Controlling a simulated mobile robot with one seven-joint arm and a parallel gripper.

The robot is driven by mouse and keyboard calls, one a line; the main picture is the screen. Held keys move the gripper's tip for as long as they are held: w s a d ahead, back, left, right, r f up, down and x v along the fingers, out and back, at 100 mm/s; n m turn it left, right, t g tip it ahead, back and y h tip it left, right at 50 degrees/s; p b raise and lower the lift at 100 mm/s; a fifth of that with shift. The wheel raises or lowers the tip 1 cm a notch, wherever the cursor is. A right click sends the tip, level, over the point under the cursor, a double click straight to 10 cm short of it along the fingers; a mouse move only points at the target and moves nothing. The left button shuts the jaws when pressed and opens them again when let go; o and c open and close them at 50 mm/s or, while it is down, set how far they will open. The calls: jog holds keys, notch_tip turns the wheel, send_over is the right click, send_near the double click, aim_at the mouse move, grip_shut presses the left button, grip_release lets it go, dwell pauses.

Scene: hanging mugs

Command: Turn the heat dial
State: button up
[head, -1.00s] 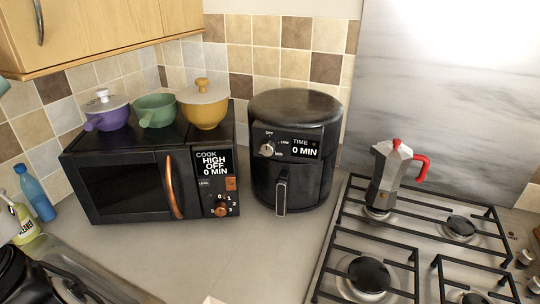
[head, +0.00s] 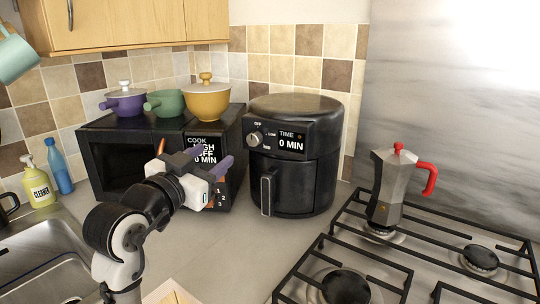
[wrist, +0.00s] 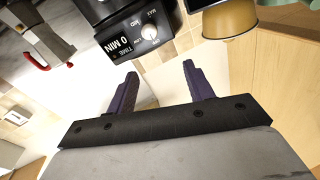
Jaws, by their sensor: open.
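The black air fryer (head: 295,180) stands on the counter. Its round silver dial (head: 255,139) has OFF, LOW and MED marks beside a display reading TIME 0 MIN. In the wrist view the dial (wrist: 150,32) shows upside down beyond my fingers. The black microwave (head: 110,165) stands to its left, its display reading COOK HIGH OFF 0 MIN; my gripper partly hides its control panel. My gripper (head: 211,157) is open and empty in front of the microwave panel, left of the air fryer dial and apart from it. Its purple fingers (wrist: 160,70) are spread in the wrist view.
A purple pot (head: 124,102), a green pot (head: 166,104) and a yellow pot (head: 207,102) sit on the microwave. A moka pot (head: 398,185) stands on the gas hob (head: 430,225) at right. The sink (head: 45,250) is at lower left. Counter before the air fryer is clear.

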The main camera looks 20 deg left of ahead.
aim_at(252, 140)
jog(key=shift+g+h, duration=0.3)
jog(key=w+d+p, duration=0.1)
jog(key=w, duration=0.3)
jog(key=w+d+f+p, duration=0.1)
jog(key=w+p, duration=0.1)
jog(key=w, duration=0.3)
jog(key=w+d+p, duration=0.1)
jog(key=w, duration=0.3)
jog(key=shift+w+d+f, duration=0.15)
jog(key=shift+w+f, duration=0.1)
jog(key=shift+w, duration=0.15)
jog(key=shift+m, duration=0.3)
jog(key=c, duration=1)
